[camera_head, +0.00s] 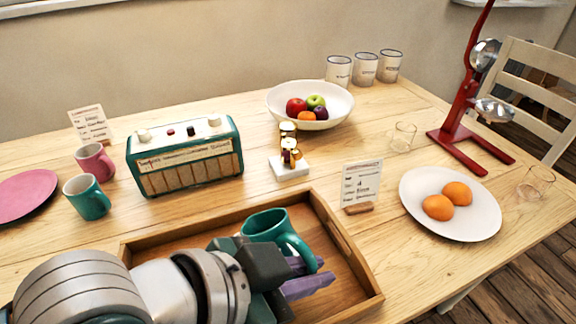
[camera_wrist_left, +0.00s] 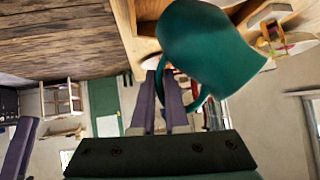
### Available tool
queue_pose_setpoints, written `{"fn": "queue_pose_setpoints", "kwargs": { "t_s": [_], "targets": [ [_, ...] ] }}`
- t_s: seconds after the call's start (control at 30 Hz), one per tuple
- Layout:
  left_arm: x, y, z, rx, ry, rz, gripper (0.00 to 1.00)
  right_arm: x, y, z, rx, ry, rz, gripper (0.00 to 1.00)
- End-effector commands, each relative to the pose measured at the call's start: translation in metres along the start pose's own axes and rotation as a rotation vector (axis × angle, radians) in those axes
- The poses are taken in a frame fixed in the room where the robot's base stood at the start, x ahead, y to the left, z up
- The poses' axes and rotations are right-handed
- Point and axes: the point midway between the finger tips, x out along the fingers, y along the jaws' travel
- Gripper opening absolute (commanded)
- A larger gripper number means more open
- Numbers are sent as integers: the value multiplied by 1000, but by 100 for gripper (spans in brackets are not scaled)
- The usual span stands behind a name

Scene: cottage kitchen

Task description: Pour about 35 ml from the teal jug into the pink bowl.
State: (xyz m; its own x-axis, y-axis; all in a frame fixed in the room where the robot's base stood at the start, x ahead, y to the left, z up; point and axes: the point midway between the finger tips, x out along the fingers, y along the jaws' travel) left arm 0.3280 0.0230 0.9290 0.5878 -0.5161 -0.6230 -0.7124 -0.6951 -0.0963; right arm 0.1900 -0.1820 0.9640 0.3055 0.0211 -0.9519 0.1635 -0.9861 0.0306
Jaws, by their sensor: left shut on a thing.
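The teal jug (camera_head: 262,226) is over the wooden tray in the head view, its mouth up and its handle toward the right. I cannot tell whether it touches the tray floor. My left gripper (camera_head: 308,276) is shut on the jug's handle. In the left wrist view the jug (camera_wrist_left: 208,48) fills the upper middle, and the purple fingers of my left gripper (camera_wrist_left: 165,92) reach to its handle. What is in the jug is not visible. I see no pink bowl in either view; my left arm covers part of the tray and table. My right gripper does not show.
The wooden tray (camera_head: 345,250) has raised walls. A pink mug (camera_head: 96,162), teal mug (camera_head: 88,197), pink plate (camera_head: 25,194) and radio (camera_head: 185,160) stand left. A card (camera_head: 361,184), a white plate with oranges (camera_head: 473,222) and a red stand (camera_head: 462,125) are right.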

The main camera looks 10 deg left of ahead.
Motion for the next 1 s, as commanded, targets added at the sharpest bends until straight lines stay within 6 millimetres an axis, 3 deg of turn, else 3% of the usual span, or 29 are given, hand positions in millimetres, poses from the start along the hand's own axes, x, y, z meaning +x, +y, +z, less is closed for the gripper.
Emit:
{"fn": "queue_pose_setpoints", "kwargs": {
  "t_s": [0.2, 1.0],
  "targets": [
    [-2, -13, 0, -100, 26, 75, 0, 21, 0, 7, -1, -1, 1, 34],
    [-3, -20, 0, -242, 56, 185, 0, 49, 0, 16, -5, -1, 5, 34]
  ]
}}
